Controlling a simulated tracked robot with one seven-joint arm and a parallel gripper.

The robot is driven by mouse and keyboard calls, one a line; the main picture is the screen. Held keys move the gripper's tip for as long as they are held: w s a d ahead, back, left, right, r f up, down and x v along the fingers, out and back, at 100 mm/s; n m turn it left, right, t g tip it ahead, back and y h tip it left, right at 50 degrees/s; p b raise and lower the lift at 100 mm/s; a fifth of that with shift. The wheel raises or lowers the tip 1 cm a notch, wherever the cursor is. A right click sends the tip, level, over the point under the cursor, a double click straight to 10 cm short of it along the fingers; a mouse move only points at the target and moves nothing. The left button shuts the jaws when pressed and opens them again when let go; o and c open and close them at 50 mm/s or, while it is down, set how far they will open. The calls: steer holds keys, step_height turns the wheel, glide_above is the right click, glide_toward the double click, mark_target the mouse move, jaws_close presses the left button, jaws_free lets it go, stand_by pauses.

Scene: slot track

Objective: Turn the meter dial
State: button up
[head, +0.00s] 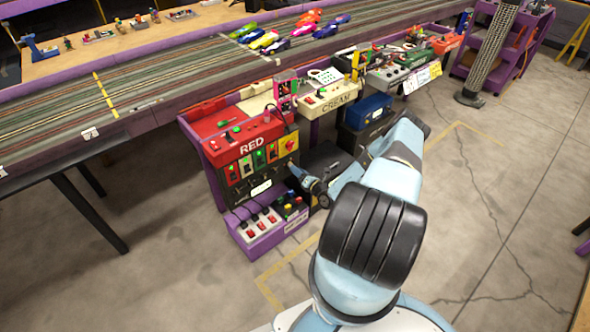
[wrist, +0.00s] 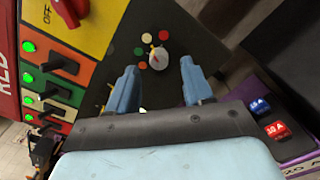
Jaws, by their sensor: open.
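My gripper (wrist: 158,66) is open, with one blue finger to the left of the dial and one to the right. Gaps show between the dial and both fingers, so it is not gripped. How far the fingertips are from the panel I cannot tell. In the head view my gripper (head: 304,178) is at the right side of the RED control station (head: 231,192); the dial is too small to make out there.
Switches with green lights (wrist: 45,70) and a red OFF knob (wrist: 70,10) lie left of the dial. A purple box with blue and red parts (wrist: 268,118) is at lower right. The slot track (head: 190,75) runs behind the stations. Floor in front is open.

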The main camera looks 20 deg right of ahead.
steer(key=v, duration=1)
steer(key=shift+s, duration=0.35)
steer(key=shift+d, duration=0.1)
